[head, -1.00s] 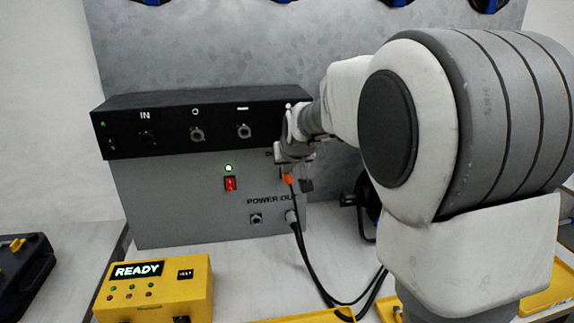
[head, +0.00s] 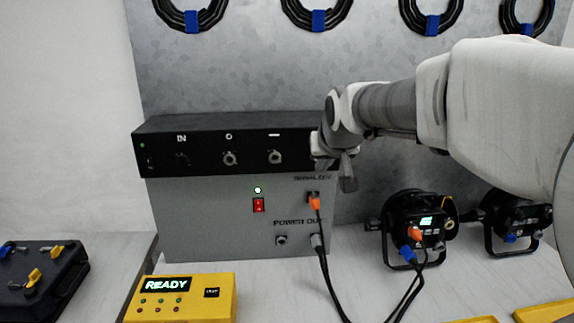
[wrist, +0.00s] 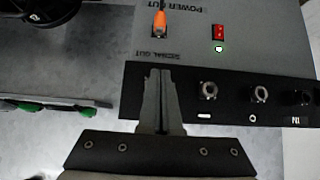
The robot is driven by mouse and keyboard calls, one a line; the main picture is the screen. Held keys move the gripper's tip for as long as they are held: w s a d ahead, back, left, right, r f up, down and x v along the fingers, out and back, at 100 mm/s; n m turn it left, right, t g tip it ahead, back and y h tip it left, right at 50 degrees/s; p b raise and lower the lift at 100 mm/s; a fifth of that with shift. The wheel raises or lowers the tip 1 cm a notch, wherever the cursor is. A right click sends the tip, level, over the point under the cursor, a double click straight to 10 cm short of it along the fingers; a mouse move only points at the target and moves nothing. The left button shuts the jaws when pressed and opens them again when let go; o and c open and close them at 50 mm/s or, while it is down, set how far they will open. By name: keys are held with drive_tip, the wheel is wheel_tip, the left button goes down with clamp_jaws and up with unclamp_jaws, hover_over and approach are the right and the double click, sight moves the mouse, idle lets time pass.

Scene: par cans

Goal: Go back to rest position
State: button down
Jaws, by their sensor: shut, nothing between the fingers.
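My gripper (head: 347,180) is shut and empty, in front of the upper right part of the grey power box (head: 200,225) and the right end of the black unit (head: 220,150) on it. In the wrist view my closed fingers (wrist: 158,78) point toward the box front, over the edge between box and black unit. An orange plug (head: 314,203) sits in the box's signal socket, apart from my fingers; it also shows in the wrist view (wrist: 159,20).
Two par cans stand right of the box: one (head: 400,210) with orange and blue plugs, one (head: 500,215) farther right. A yellow READY tester (head: 225,295) is in front. A black case (head: 65,290) lies left. Coiled cables (head: 318,15) hang above.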

drive_tip(key=s+g+p, duration=0.3)
drive_tip(key=s+p, duration=0.4)
drive_tip(key=s, duration=2.2)
drive_tip(key=shift+d+f+g+p, duration=0.3)
drive_tip(key=shift+d+f+p, duration=0.1)
drive_tip(key=shift+d, duration=0.05)
